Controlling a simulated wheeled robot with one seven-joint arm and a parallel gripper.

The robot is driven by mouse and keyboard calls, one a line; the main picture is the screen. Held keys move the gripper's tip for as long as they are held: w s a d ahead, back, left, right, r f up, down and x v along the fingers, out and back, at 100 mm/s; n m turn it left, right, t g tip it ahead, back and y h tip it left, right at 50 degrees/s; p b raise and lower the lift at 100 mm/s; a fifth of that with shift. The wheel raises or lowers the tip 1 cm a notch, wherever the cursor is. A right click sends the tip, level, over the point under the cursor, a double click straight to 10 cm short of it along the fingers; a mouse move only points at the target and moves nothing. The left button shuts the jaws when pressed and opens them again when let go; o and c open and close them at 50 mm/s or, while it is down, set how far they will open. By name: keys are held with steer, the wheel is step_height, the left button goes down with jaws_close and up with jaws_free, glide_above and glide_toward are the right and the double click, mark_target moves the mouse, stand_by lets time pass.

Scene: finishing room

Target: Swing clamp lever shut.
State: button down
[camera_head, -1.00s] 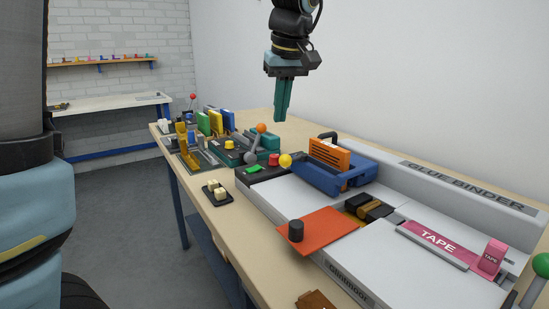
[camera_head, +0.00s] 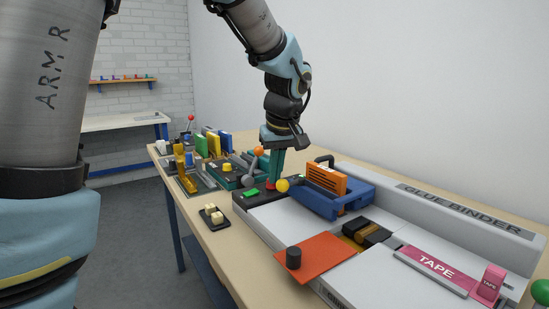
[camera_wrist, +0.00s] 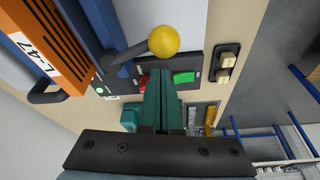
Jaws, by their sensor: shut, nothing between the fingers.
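A lever with a yellow ball knob (camera_head: 282,185) stands on the dark control strip of the glue binder. In the wrist view its yellow ball (camera_wrist: 164,40) sits on a grey arm (camera_wrist: 130,54) that runs left to a pivot beside the blue clamp (camera_wrist: 88,22). My gripper (camera_head: 272,180) is shut and empty, pointing down just left of the ball. In the wrist view its teal fingertips (camera_wrist: 162,74) lie just below the ball; I cannot tell whether they touch it. The blue clamp also shows in the head view (camera_head: 325,206), with an orange block (camera_head: 326,179) in it.
A red button (camera_head: 270,186) and green button (camera_head: 250,193) lie close to the fingers. Another lever with an orange ball (camera_head: 258,151) stands on a teal machine behind. An orange sheet (camera_head: 313,258) with a black knob lies in front. Open space is above the white binder bed.

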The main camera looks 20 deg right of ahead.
steer(key=shift+s+r, duration=0.15)
steer(key=shift+s, duration=0.45)
steer(key=shift+s+r, duration=0.15)
steer(key=shift+s, duration=0.45)
